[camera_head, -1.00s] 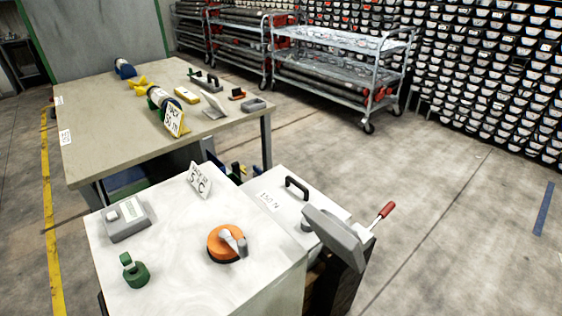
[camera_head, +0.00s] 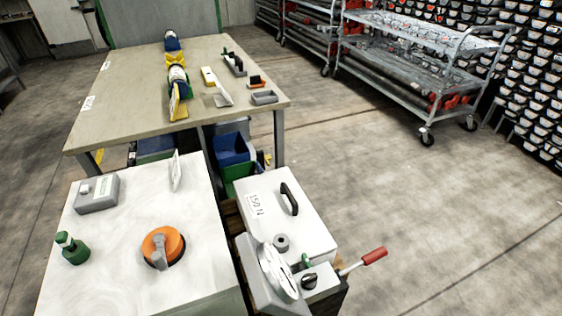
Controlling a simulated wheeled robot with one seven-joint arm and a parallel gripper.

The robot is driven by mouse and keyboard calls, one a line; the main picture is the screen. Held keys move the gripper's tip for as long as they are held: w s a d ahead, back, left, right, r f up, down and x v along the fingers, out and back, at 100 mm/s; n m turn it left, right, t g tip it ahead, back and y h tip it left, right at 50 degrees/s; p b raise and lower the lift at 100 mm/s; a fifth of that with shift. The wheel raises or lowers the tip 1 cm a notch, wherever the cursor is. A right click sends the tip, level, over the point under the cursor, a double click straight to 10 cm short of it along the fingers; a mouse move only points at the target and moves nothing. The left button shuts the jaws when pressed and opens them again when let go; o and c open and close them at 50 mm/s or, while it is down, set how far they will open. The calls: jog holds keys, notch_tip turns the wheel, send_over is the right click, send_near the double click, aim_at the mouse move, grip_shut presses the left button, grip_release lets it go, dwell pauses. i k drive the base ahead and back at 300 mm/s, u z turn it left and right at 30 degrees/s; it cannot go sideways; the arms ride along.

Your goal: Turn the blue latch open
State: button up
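I cannot make out a blue latch in this view. An orange round knob with a grey lever (camera_head: 162,247) sits on the white-topped cabinet (camera_head: 110,285) at the lower left. A white box with a black handle (camera_head: 289,199) and a "150 N" label stands right of it. In front of that box is a grey device with a round dial (camera_head: 278,272) and a red-handled lever (camera_head: 374,256). Blue shows on a bin (camera_head: 232,150) under the table and on a part at the table's far end (camera_head: 172,41). My gripper is not in view.
A green-capped item (camera_head: 72,248) and a grey meter (camera_head: 97,194) stand on the cabinet. The beige table (camera_head: 130,100) behind holds several small parts and tools. Metal trolleys (camera_head: 420,75) and racks of trays (camera_head: 530,90) stand at the back right. The floor on the right is clear.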

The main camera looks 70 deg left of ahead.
aim_at(259, 167)
jog(key=u, duration=0.1)
jog(key=i, duration=0.35)
jog(key=u, duration=3.6)
jog(key=i, duration=0.5)
jog(key=z, duration=0.1)
